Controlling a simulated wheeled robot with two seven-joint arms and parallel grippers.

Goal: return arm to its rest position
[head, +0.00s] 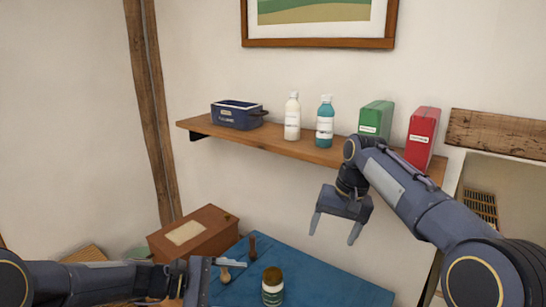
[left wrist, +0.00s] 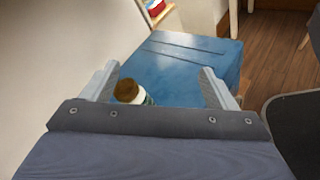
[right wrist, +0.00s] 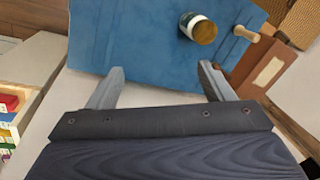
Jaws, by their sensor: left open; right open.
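My right gripper (head: 338,222) hangs open and empty in front of the wall, below the wooden shelf. In the right wrist view its two fingers (right wrist: 160,88) are spread with nothing between them. My left gripper (head: 228,267) is low at the left, over the near edge of the blue surface. In the left wrist view its fingers (left wrist: 158,85) are spread apart. A jar with a brown lid (head: 272,285) stands on the blue surface beyond the left fingers; it also shows in the left wrist view (left wrist: 130,92) and the right wrist view (right wrist: 199,28).
The wooden shelf (head: 262,139) holds a blue bin (head: 237,115), a white bottle (head: 292,118), a teal bottle (head: 325,122), a green box (head: 376,119) and a red box (head: 422,137). A brown box (head: 194,234) sits by the blue surface (head: 325,287), whose right part is clear.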

